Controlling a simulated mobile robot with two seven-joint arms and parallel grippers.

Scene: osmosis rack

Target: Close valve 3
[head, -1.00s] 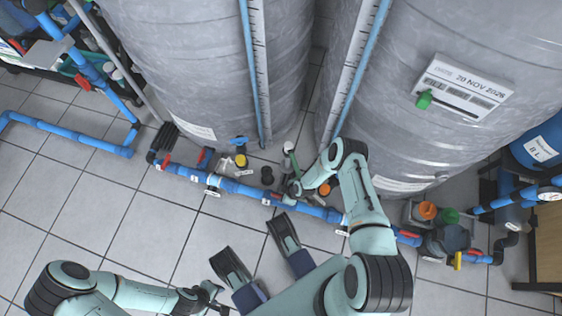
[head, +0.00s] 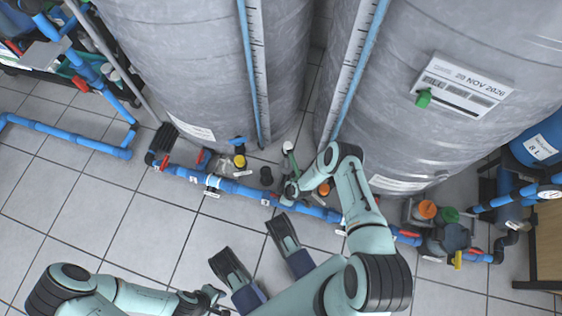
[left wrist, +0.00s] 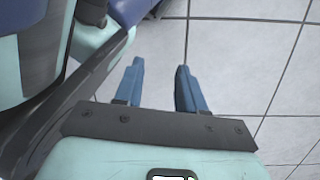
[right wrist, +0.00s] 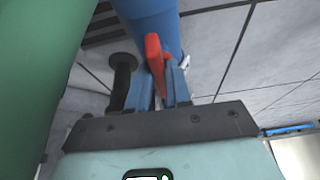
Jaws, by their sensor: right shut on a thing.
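A blue pipe (head: 235,187) runs along the floor in front of the tanks and carries red-handled valves. My right gripper (head: 288,190) is at this pipe, near its middle. In the right wrist view, my right gripper (right wrist: 158,92) is shut on a red valve handle (right wrist: 154,52) beside the blue pipe (right wrist: 150,18). In the head view the gripper and wrist hide this handle. I cannot read the valve's number. My left gripper (head: 212,294) is low at the front, away from the pipe. In the left wrist view its fingers (left wrist: 160,80) are apart and empty.
Two large grey tanks (head: 205,70) (head: 455,120) stand behind the pipe. A yellow-topped fitting (head: 240,161) and an orange-topped one (head: 324,188) stand between pipe and tanks. More red valve handles sit at right (head: 409,234).

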